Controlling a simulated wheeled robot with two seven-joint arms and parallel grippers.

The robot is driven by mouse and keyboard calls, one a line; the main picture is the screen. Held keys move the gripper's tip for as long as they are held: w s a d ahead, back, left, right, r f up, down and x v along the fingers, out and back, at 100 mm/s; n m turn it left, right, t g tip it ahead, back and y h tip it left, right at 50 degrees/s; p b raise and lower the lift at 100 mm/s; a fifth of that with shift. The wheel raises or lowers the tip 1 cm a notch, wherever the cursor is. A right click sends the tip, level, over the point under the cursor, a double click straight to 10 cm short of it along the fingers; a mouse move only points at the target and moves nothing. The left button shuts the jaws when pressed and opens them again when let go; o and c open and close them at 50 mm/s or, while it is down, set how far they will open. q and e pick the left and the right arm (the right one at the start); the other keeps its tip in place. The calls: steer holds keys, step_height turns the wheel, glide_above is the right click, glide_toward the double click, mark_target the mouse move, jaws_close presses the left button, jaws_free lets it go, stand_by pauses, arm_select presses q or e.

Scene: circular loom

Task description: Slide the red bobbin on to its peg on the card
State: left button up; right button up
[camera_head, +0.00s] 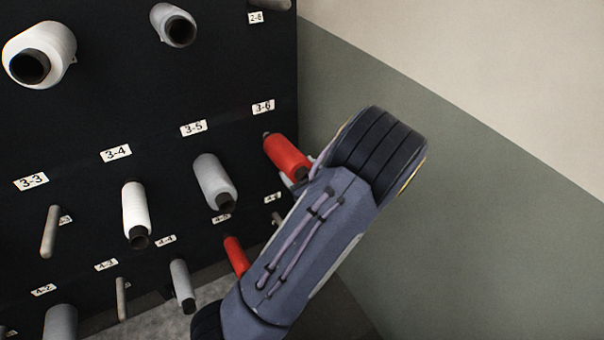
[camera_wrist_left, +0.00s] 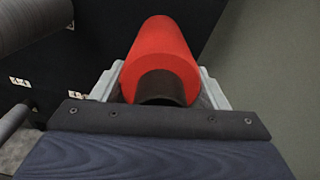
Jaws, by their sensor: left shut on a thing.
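A red bobbin (camera_head: 287,156) is beside the 3-6 label (camera_head: 263,107) on the black card (camera_head: 90,105), its far end close to the card face. My left gripper (camera_head: 301,176) is shut on its near end. In the left wrist view the red bobbin (camera_wrist_left: 163,50) lies between the two pale fingers, its dark hollow core facing the camera. My right gripper is not in view.
A grey bobbin (camera_head: 213,181) is left of the held one, and a white bobbin (camera_head: 135,209) is further left. A second red bobbin (camera_head: 236,254) is below, close to my left arm. A bare peg (camera_head: 50,231) shows under 3-3. A wall (camera_head: 480,190) stands to the right.

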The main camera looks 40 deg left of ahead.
arm_select(q)
steer(key=shift+w+a, duration=0.1)
steer(key=shift+a, duration=0.15)
stand_by(0.4)
steer(key=shift+a, duration=0.1)
steer(key=o, duration=1.8)
steer(key=shift+w, duration=0.1)
steer(key=shift+c, duration=0.2)
steer(key=shift+f, duration=0.1)
steer(key=v, duration=0.7)
steer(key=shift+d, duration=0.35)
